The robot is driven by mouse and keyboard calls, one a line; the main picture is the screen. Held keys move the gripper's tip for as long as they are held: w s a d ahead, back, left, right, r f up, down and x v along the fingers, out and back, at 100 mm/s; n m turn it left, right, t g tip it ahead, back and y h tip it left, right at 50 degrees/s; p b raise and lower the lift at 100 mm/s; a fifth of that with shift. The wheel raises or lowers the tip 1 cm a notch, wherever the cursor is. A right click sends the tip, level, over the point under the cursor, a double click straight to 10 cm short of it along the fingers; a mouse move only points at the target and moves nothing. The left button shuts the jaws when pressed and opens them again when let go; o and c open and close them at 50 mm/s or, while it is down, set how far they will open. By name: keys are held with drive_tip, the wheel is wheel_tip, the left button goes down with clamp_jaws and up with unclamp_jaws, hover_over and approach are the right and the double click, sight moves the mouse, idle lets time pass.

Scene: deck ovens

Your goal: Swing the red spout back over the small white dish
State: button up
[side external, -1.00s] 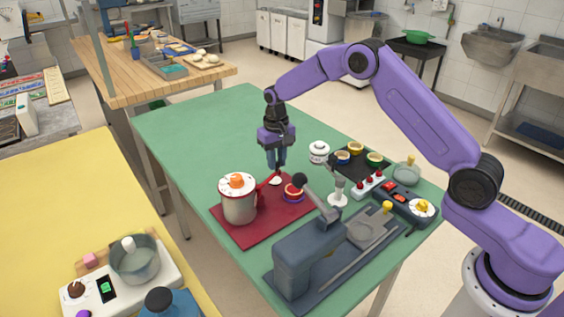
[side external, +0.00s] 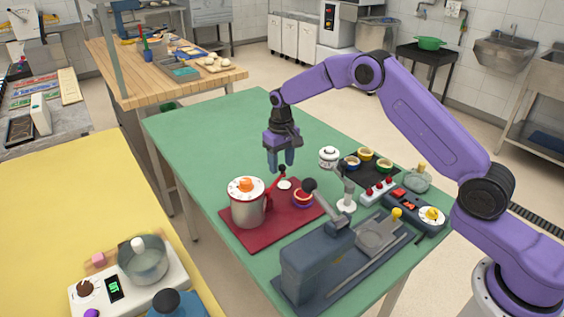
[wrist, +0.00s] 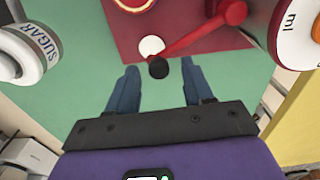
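The steel pot (side external: 248,210) has a white lid and an orange knob. Its red spout (side external: 271,184) ends in a black knob (side external: 282,169). The small white dish (side external: 284,185) lies on the red mat (side external: 246,234). In the wrist view, the spout (wrist: 198,36) reaches from the pot to just beside the dish (wrist: 151,46), with the black knob (wrist: 158,68) in front. Whether the tip is over the dish is unclear. My gripper (side external: 281,167) is open and empty above the spout's end. Its fingers stand apart, the knob between or just beyond their tips (wrist: 160,70).
A sugar tin (wrist: 25,52) stands close to one finger's side, also in the side view (side external: 329,155). A grey machine (side external: 318,262) with a lever stands in front. The green table (side external: 205,135) is clear behind.

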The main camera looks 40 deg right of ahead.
wheel_tip(320, 180, up, 17)
drive_tip(key=shift+r, duration=0.2)
idle(0.7)
drive_tip(key=shift+s, duration=0.1)
drive_tip(key=s+a+n, duration=0.2)
drive_tip(key=s, duration=0.5)
drive_tip(key=s+a+r+n, duration=0.1)
drive_tip(key=s+a+n, duration=0.1)
drive_tip(key=s, duration=0.5)
drive_tip(key=s+a+n, duration=0.2)
drive_tip(key=s+a, duration=0.1)
drive_tip(key=s, duration=0.5)
drive_tip(key=shift+s+a+r, duration=0.1)
drive_tip(key=shift+a+r, duration=0.25)
drive_tip(key=s+d+f+n, duration=0.2)
drive_tip(key=s+d, duration=0.1)
drive_tip(key=s, duration=0.4)
drive_tip(key=s+d+f+n, duration=0.1)
drive_tip(key=s+d+n, duration=0.1)
drive_tip(key=s, duration=0.6)
drive_tip(key=s+d+f+n, duration=0.2)
drive_tip(key=s+d, duration=0.2)
drive_tip(key=s, duration=0.4)
drive_tip(key=shift+s+f, duration=0.15)
drive_tip(key=shift+f, duration=0.15)
